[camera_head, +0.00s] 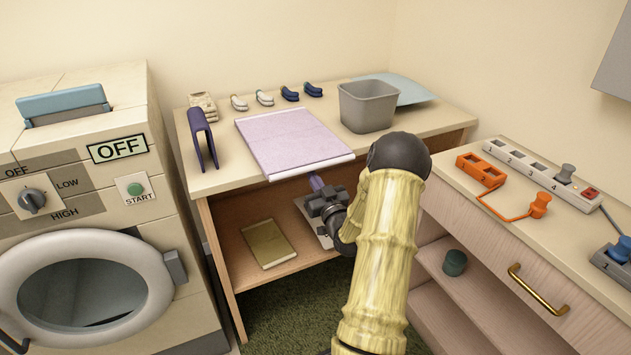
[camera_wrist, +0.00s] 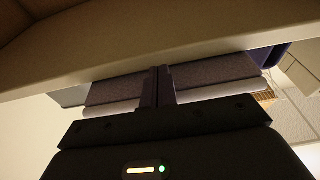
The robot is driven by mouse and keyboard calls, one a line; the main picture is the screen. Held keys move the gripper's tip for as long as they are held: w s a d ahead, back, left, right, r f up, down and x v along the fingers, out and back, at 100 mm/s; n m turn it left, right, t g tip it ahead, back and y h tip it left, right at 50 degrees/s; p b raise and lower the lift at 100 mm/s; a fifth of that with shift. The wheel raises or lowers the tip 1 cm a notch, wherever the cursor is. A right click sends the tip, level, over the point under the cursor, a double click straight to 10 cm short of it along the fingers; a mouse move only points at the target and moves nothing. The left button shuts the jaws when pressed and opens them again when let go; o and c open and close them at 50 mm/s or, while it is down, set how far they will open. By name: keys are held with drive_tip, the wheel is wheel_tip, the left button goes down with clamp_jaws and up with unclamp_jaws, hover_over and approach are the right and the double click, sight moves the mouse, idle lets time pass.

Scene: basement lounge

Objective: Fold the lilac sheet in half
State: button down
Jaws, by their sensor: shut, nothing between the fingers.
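The lilac sheet (camera_head: 290,138) lies flat and open on the wooden table, with a pale strip along its front edge at the table's front. My gripper (camera_head: 316,182) is in front of the table, just below that front edge and apart from the sheet in the head view. Its fingers (camera_wrist: 158,86) are shut together with nothing between them. In the wrist view, part of the sheet (camera_wrist: 215,75) shows on both sides of the fingers, below the table edge in the picture. The exact gap between fingertips and sheet is hard to tell.
On the table (camera_head: 218,176) stand a purple bracket-like object (camera_head: 202,136), a grey bin (camera_head: 367,106) and several small socks (camera_head: 289,94). A washer (camera_head: 88,200) stands left; a drawer cabinet (camera_head: 497,243) stands right.

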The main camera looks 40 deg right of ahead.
sight(314, 165)
drive_tip(key=shift+r+p, duration=1.5)
drive_tip(key=shift+r, duration=1.5)
drive_tip(key=shift+w+d+r+p, duration=0.2)
drive_tip(key=shift+w+r+p, duration=0.25)
drive_tip(key=shift+w+r, duration=0.35)
drive_tip(key=shift+w+d+r+p, duration=0.15)
drive_tip(key=shift+w+r+p, duration=0.25)
drive_tip(key=shift+w+r, duration=0.45)
drive_tip(key=shift+w+d+r+p, duration=0.2)
drive_tip(key=shift+w+r+p, duration=0.3)
drive_tip(key=shift+r, duration=0.55)
drive_tip(key=shift+w, duration=0.1)
drive_tip(key=shift+r+x, duration=0.2)
drive_tip(key=shift+x, duration=1.6)
drive_tip(key=shift+r+x, duration=0.2)
drive_tip(key=shift+x, duration=1.6)
